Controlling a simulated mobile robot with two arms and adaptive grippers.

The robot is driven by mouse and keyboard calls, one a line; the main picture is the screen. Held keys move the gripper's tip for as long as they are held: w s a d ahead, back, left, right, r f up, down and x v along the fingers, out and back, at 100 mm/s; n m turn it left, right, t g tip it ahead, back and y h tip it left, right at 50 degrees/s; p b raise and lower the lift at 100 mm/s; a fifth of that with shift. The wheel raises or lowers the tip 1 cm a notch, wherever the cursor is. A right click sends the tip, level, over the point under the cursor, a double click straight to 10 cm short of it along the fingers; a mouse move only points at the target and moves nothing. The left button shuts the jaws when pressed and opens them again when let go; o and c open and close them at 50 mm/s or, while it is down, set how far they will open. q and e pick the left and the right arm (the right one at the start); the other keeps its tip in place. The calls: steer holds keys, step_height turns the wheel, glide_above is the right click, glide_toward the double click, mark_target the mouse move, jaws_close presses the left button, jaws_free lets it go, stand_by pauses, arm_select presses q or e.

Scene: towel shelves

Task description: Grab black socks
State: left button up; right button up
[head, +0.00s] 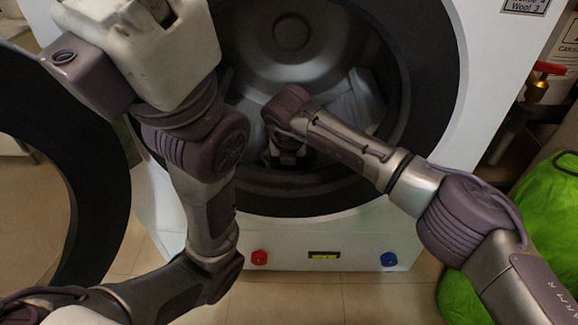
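I cannot make out any black socks in the head view. My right arm reaches from the lower right into the open round drum (285,45) of a white front-loading machine (440,120). Its wrist bends down inside the opening, and my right gripper (286,157) is a small dark shape low in the drum. Its fingers are too dark and too hidden to show whether it is open or holds anything. My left arm rises from the lower left in front of the machine. Its gripper fingers are not visible. The drum floor is largely hidden by my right wrist and shadow.
The round dark door (95,160) stands open at the left. A bright green bag (535,225) lies at the right, below a red-handled valve (540,80). A red knob (259,257) and a blue knob (388,259) are on the machine's lower front. Tiled floor (330,300) shows in front.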

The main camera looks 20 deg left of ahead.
steer(key=c, duration=0.3)
steer(key=shift+c, duration=0.2)
